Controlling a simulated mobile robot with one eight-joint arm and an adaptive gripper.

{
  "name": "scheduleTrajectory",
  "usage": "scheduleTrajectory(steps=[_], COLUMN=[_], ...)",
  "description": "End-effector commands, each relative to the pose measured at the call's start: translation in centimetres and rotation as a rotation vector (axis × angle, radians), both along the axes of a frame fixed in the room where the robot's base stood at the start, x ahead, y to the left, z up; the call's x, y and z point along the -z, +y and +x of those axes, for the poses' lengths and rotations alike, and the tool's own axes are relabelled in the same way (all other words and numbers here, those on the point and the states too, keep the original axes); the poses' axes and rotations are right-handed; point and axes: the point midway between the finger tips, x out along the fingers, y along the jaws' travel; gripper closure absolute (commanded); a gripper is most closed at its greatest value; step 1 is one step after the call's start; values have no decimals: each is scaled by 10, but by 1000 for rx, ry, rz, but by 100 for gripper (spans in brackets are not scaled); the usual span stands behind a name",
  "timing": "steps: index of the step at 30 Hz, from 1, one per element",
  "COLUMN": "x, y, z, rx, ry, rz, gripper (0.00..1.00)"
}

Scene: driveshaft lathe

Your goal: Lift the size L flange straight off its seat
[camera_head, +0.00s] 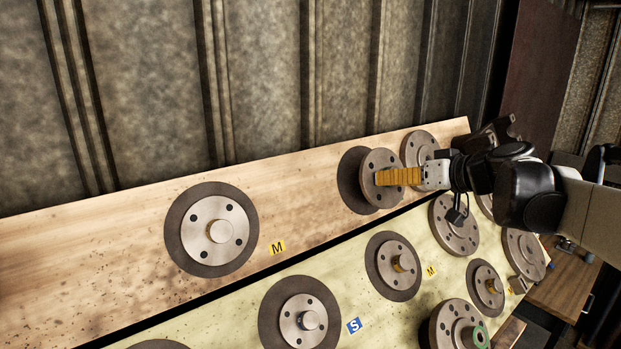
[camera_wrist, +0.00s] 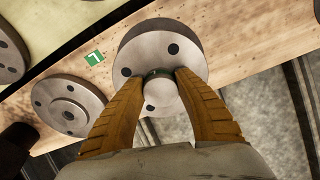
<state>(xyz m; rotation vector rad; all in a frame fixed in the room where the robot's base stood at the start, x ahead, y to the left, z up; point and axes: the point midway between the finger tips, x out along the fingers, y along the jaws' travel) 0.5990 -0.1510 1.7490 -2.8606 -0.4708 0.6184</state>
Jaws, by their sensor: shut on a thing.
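The size L flange (camera_head: 381,185) is a grey metal disc with bolt holes and a central hub. It also shows in the wrist view (camera_wrist: 150,50), with its hub between the two yellow fingers. My gripper (camera_head: 384,178) is shut on that hub, also seen in the wrist view (camera_wrist: 163,80). A dark round seat (camera_head: 352,180) on the wooden board shows to the left of the flange, which appears to stand out from it. The flange hides the rest of the seat. A green L label (camera_wrist: 94,58) is on the board beside the flange.
Another flange (camera_head: 419,147) sits close behind my gripper on the wooden board (camera_head: 120,240). An M-labelled flange (camera_head: 215,228) sits on its seat at left. Several flanges rest on the lower pale board (camera_head: 335,270). A corrugated wall (camera_head: 270,80) stands behind.

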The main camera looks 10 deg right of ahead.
Motion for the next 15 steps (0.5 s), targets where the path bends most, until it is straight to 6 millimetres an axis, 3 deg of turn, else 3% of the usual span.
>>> scheduleTrajectory(steps=[15], x=[-23], y=[-9], z=[-21], rx=[3], ry=[-2], rz=[2], gripper=[100])
